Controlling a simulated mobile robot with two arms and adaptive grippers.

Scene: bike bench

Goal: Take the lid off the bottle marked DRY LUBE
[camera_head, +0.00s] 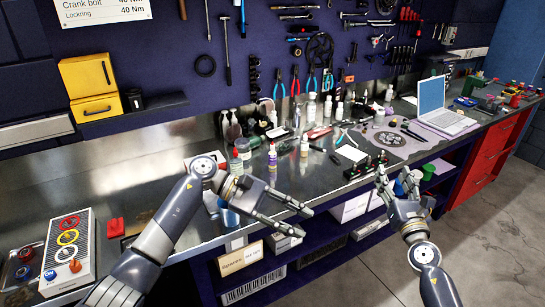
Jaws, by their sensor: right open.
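Several small bottles stand on the metal bench near its middle. My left gripper (302,221) is open and empty at the bench's front edge, to the front right of these bottles. My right gripper (397,178) is open and empty, further right beyond the front edge.
A laptop (444,113) stands at the right of the bench. A box with coloured knobs (69,250) is at the left. Dark clamp-like parts (363,170) lie near the front edge. Shelves with boxes (241,259) are below. The bench left of the bottles is mostly clear.

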